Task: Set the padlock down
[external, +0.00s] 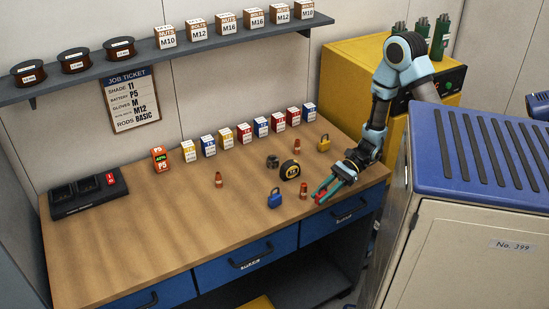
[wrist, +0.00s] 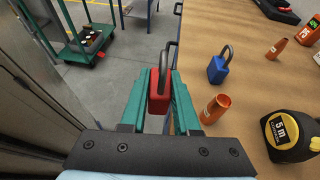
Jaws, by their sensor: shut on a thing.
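A red padlock (wrist: 158,95) with a dark shackle is between the green fingers of my gripper (wrist: 160,85), which is shut on it. In the external view my gripper (external: 328,187) is at the right end of the wooden workbench (external: 140,225), near its front edge, with the red padlock (external: 320,197) at its tips. In the wrist view the padlock appears beside the bench edge, with floor beyond. I cannot tell how high it is. A blue padlock (external: 274,198) and a yellow padlock (external: 323,143) stand on the bench.
Copper-coloured nozzles (external: 303,191) and a tape measure (external: 290,170) stand close to my gripper. Small boxes (external: 244,133) line the back, and a black charger (external: 88,193) sits at the left. The bench's front left is clear. A blue-topped cabinet (external: 470,150) is at right.

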